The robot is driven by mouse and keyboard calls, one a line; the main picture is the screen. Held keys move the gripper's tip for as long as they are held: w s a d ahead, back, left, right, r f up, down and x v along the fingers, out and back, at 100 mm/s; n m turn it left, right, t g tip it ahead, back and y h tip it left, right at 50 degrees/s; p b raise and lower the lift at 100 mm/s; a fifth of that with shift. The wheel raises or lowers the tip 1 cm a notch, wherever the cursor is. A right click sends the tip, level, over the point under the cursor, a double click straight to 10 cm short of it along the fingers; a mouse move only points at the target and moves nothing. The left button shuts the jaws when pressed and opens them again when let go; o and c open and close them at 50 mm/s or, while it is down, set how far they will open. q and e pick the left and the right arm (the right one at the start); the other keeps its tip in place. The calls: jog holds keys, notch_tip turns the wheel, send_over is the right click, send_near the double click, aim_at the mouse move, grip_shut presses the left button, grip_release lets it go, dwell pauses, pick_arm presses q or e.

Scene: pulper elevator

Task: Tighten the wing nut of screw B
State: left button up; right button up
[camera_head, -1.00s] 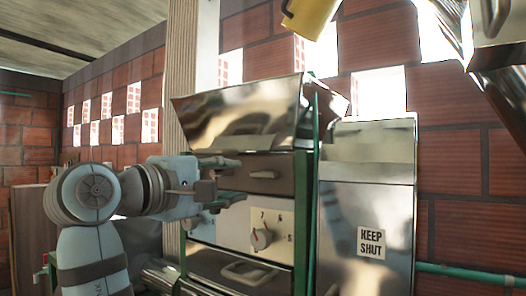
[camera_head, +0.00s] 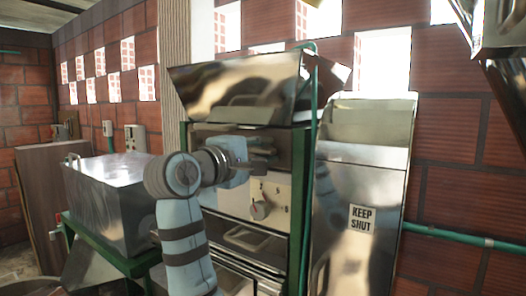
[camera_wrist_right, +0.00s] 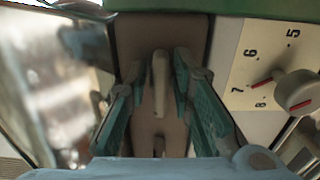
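A tan, upright elongated piece (camera_wrist_right: 160,85), apparently the wing nut, stands out from a brown plate (camera_wrist_right: 190,30) in the right wrist view. My right gripper (camera_wrist_right: 158,72) is open, with one teal-padded finger on each side of this piece and a visible gap on both sides. In the head view my right gripper (camera_head: 268,150) is in front of the brown plate below the steel hopper and hides the piece there. I can read no letter B on it. My left gripper is in neither view.
A dial (camera_head: 260,208) with a numbered scale is just below and right of the gripper. A steel cabinet (camera_head: 362,185) marked KEEP SHUT stands at right. A green post (camera_head: 298,190) runs between them. A steel bin (camera_head: 105,205) stands at left.

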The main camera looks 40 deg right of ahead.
grip_shut()
jog(key=shift+m, duration=0.4)
jog(key=m, duration=0.3)
jog(key=shift+f+m, duration=0.1)
jog(key=shift+m, duration=0.3)
jog(key=m, duration=0.4)
jog(key=m+b, duration=0.1)
jog(key=m, duration=0.4)
jog(key=shift+w+f, duration=0.1)
jog(key=shift+w, duration=0.05)
jog(key=m, duration=0.4)
jog(key=shift+w, duration=0.1)
jog(key=shift+m, duration=0.3)
